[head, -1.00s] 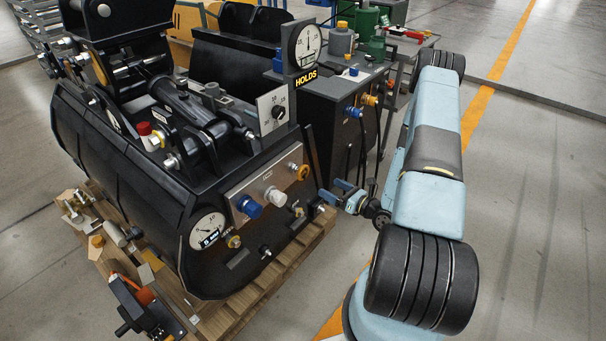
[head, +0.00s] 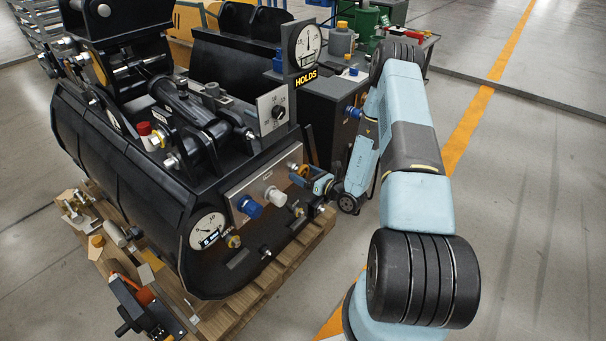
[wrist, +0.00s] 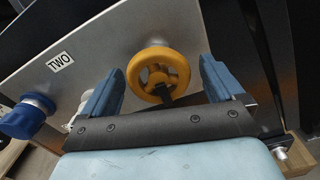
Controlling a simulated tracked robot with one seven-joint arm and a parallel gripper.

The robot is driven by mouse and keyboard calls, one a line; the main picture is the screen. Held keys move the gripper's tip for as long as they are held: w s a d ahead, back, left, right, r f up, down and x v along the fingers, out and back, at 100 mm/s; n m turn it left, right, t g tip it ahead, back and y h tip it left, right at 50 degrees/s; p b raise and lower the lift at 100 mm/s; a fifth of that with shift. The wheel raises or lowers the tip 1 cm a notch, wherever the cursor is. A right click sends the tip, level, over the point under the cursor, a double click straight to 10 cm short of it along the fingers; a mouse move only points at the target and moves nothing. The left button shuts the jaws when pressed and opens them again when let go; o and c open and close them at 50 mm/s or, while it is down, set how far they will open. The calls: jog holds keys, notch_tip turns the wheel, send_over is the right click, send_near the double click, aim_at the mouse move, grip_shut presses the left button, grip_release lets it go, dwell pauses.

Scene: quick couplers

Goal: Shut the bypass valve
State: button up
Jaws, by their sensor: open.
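A yellow-orange handwheel (wrist: 158,75), which looks like the bypass valve, sits on a grey metal panel (wrist: 95,45) in the wrist view. In the head view the wheel (head: 298,174) is at the panel's right end, partly covered by my gripper (head: 312,180). My gripper is open, with its blue fingers (wrist: 162,66) on the left and right of the wheel in the wrist view. A gap shows between the wheel and each finger. I cannot tell how deep the wheel is between them.
A blue coupler (head: 249,206) and a white one (head: 275,196) stick out of the panel left of the wheel. A gauge (head: 305,48) stands above a "HOLDS" sign. A wooden pallet (head: 285,275) lies under the black machine. The floor to the right is clear.

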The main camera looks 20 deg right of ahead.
jog(key=shift+w+a, duration=0.2)
jog(key=shift+w, duration=0.05)
jog(key=shift+c, duration=0.2)
jog(key=c, duration=0.9)
